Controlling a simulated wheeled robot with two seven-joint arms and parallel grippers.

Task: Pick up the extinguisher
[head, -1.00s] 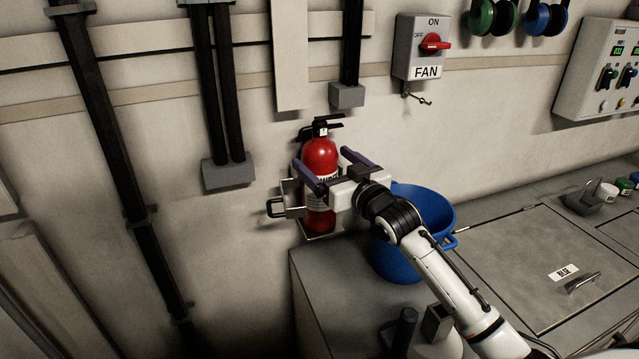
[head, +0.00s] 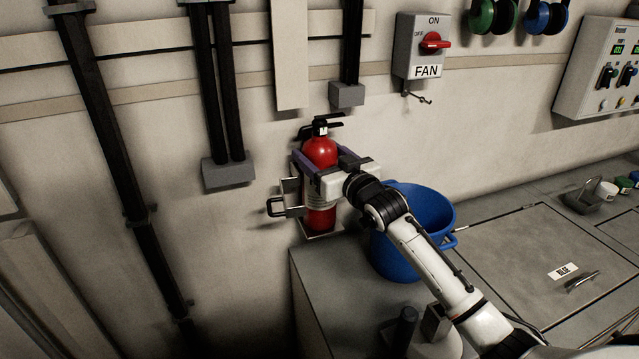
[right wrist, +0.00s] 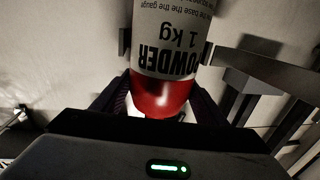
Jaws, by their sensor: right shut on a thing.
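The red extinguisher (head: 320,152) stands upright in a wall bracket (head: 290,206), with a black handle on top and a white label. In the right wrist view the extinguisher (right wrist: 165,92) fills the upper middle, its label reading "POWDER 1 kg" upside down. My right gripper (head: 318,160) is around the extinguisher's upper body, fingers on both sides, shut on it. In the right wrist view its dark fingers flank the red body. My left gripper is not in view.
A blue bucket (head: 415,215) stands on the grey counter (head: 335,285) beside my right arm. A FAN switch box (head: 420,47) is on the wall above. Dark pipes (head: 115,140) run down the wall at left.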

